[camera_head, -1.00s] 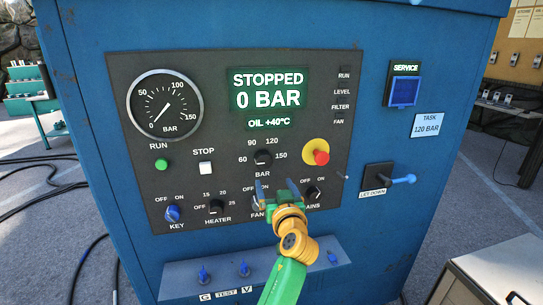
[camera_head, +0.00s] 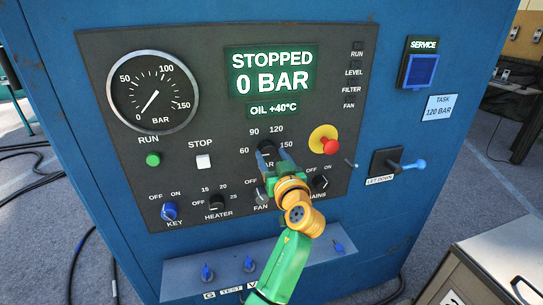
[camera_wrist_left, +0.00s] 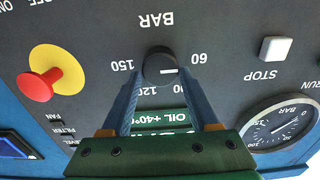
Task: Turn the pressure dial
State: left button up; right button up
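The pressure dial (camera_wrist_left: 160,66) is a round black knob with a white mark, under the BAR scale of 60, 90, 120 and 150. In the left wrist view, which is upside down, its mark points toward the 60 side. My left gripper (camera_head: 268,158) is at the dial in the head view and covers most of it. In the wrist view its two blue fingers (camera_wrist_left: 161,80) stand apart, one on each side of the dial, with gaps visible. The display (camera_head: 271,72) reads STOPPED, 0 BAR. My right gripper is not in view.
A red emergency button (camera_head: 330,146) on yellow is right of the dial. Fan, mains and heater (camera_head: 217,200) knobs sit below. A let-down lever (camera_head: 405,165) projects at right. The task card (camera_head: 439,107) reads 120 BAR. The gauge (camera_head: 153,92) sits upper left.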

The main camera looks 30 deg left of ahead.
pick_arm(q)
jog(key=shift+a, duration=0.1)
jog(key=c, duration=0.8)
jog(key=shift+m, duration=1.5)
jog(key=m, duration=0.2)
jog(key=shift+m+p, duration=0.3)
jog(key=m+p, duration=0.2)
jog(key=m, duration=0.4)
jog(key=shift+w, duration=0.1)
jog(key=shift+r+m, duration=0.1)
jog(key=shift+m, duration=0.2)
